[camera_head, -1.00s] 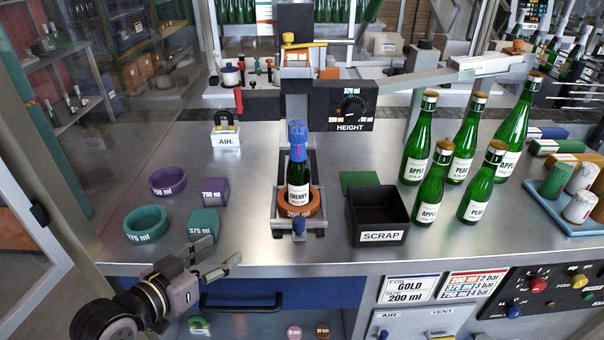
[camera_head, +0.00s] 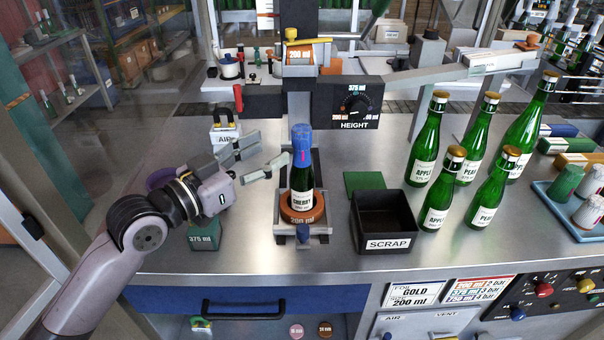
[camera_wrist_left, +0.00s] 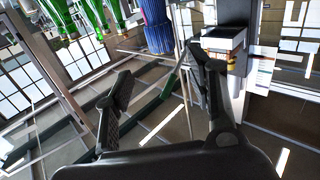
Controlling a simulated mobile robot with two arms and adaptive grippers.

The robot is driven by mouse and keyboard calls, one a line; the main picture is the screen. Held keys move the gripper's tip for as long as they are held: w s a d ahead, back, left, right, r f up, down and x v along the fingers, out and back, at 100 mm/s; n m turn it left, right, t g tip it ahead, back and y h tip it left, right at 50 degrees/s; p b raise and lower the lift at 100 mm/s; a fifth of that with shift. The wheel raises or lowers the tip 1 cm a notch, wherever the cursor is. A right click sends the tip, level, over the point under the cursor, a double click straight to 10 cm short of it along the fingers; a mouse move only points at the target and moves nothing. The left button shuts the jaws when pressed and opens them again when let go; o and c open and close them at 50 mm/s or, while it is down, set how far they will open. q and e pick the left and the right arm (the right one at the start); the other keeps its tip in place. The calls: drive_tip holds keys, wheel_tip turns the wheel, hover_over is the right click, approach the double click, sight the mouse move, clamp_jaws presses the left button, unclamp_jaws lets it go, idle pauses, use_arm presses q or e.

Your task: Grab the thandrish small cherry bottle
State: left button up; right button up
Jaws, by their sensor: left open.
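The small cherry bottle (camera_head: 302,185) stands upright on the round brown 200 ml base (camera_head: 303,215) in the machine's holder. Its label reads CHERRY and a blue cap covers its neck. The blue ribbed cap (camera_wrist_left: 157,25) also shows at the top of the left wrist view. My left gripper (camera_head: 258,158) is open and empty, to the left of the bottle and apart from it. In the left wrist view its two fingers (camera_wrist_left: 160,90) are spread with nothing between them. My right gripper is out of view.
A black SCRAP bin (camera_head: 384,222) and a green pad (camera_head: 364,181) lie right of the bottle, with several green apple and pear bottles (camera_head: 438,188) beyond. The HEIGHT box (camera_head: 345,100) is behind. A teal 375 ml block (camera_head: 204,236) is under my left arm.

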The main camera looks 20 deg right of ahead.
sight(295, 134)
use_arm(q)
drive_tip(key=p+x, duration=0.1)
drive_tip(key=x, duration=0.4)
drive_tip(key=p+x, duration=0.2)
drive_tip(key=x, duration=0.2)
drive_tip(key=shift+w+d, duration=0.25)
drive_tip(key=shift+w, duration=0.05)
drive_tip(key=shift+w+d+f, duration=0.15)
drive_tip(key=shift+d, duration=0.15)
drive_tip(key=shift+a, duration=0.1)
drive_tip(key=shift+c, duration=0.7)
clamp_jaws()
